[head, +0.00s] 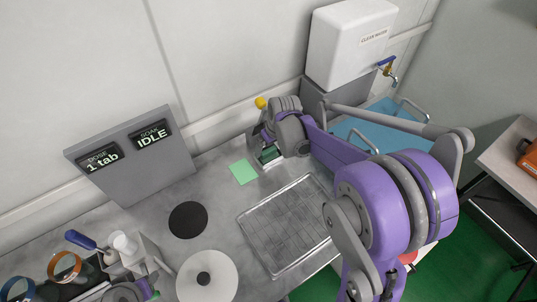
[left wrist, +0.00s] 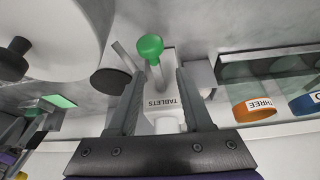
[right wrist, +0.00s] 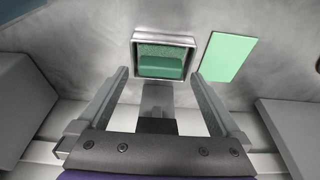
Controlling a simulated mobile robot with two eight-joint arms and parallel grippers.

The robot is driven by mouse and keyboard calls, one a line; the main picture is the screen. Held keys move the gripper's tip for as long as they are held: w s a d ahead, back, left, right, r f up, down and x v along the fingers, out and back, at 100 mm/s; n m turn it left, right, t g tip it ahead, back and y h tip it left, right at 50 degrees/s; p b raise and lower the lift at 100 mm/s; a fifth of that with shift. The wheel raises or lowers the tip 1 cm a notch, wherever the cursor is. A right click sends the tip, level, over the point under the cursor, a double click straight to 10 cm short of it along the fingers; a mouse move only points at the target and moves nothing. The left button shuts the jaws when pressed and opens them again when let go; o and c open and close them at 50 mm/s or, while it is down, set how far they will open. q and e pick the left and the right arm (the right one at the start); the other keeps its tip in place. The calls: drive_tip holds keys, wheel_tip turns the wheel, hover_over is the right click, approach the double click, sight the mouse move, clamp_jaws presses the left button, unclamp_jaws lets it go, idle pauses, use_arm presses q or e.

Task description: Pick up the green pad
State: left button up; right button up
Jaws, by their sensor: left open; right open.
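A dark green pad (right wrist: 160,66) sits in a small square metal-rimmed holder (right wrist: 137,50) in the right wrist view. It also shows in the head view (head: 269,154), partly covered by my right gripper. A flat light green square (right wrist: 227,58) lies on the counter beside the holder, also in the head view (head: 243,172). My right gripper (right wrist: 160,78) is open and empty, its fingers on either side of the holder's near edge.
A wire rack tray (head: 285,225) lies right of the light green square. A grey display panel (head: 133,155) and a white water tank (head: 350,45) stand at the back.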

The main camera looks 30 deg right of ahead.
drive_tip(key=shift+x, duration=0.9)
drive_tip(key=c, duration=1.4)
drive_tip(key=shift+r+p, duration=0.35)
drive_tip(key=shift+r, duration=0.25)
drive_tip(key=r, duration=0.1)
drive_tip(key=a+r+p, duration=0.1)
drive_tip(key=shift+r+p, duration=0.3)
drive_tip(key=shift+r, duration=0.05)
drive_tip(key=s+a, duration=0.1)
drive_tip(key=a, duration=0.4)
drive_tip(key=s+a, duration=0.1)
drive_tip(key=a, duration=0.5)
drive_tip(key=s+a, duration=0.1)
drive_tip(key=a, duration=0.4)
drive_tip(key=shift+s+a+f+b, duration=0.1)
drive_tip(key=shift+a+f+b, duration=0.05)
drive_tip(key=shift+a+b, duration=0.2)
